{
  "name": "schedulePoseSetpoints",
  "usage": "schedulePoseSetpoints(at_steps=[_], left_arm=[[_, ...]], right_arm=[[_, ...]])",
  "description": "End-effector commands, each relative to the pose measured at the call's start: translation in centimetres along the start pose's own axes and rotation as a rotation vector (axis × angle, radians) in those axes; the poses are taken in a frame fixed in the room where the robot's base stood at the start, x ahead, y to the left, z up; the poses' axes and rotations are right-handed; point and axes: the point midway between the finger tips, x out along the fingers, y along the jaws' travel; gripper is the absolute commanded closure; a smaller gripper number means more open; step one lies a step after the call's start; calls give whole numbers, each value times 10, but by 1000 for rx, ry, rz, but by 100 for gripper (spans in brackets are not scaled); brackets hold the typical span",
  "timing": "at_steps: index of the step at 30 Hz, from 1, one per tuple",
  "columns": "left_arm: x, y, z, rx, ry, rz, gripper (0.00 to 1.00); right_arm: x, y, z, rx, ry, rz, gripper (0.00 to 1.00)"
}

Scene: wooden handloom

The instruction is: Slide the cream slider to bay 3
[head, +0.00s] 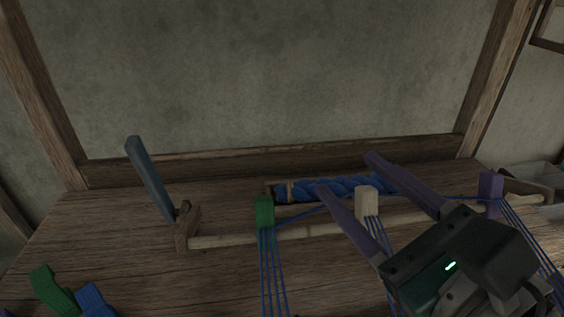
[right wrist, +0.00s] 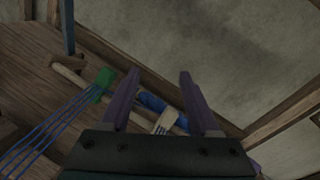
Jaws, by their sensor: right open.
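The cream slider (head: 367,201) sits on the pale wooden rod (head: 310,232), between the green slider (head: 264,211) and the purple slider (head: 490,185), with blue threads hanging from it. My right gripper (head: 347,173) is open, its two purple fingers reaching past either side of the cream slider, apart from it as far as I can tell. In the right wrist view the cream slider (right wrist: 167,121) shows between the fingers, nearer the right one. The bay markings cannot be made out. My left gripper is not in view.
A blue yarn roll (head: 290,190) lies behind the rod. A blue-grey upright lever (head: 149,176) stands at the rod's left end. A green piece (head: 52,289) and a blue piece (head: 96,300) lie front left. A grey bin (head: 540,172) is at the right. Threads run down from the sliders.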

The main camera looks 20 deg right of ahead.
Motion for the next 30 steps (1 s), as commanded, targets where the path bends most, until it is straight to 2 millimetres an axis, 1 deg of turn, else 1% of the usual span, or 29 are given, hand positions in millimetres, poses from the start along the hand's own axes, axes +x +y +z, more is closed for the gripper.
schedulePoseSetpoints(at_steps=[1,3,6,7,11,14,17,24,27,30], left_arm=[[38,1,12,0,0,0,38],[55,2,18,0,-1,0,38],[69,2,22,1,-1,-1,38],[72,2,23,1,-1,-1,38],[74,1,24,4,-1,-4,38],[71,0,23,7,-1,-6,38],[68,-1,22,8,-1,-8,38],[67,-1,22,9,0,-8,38],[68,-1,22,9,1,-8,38],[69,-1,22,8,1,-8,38]], right_arm=[[1,6,-42,99,5,-58,38],[0,1,-64,220,5,-132,38],[-3,-6,-86,340,2,-208,38],[-4,-8,-90,364,0,-224,38],[-4,-13,-97,422,-3,-262,38],[4,-17,-95,429,-7,-268,38],[20,-22,-94,428,-8,-268,38],[63,-33,-98,425,-7,-267,38],[77,-36,-99,424,-7,-265,38],[85,-38,-100,424,-5,-265,38]])
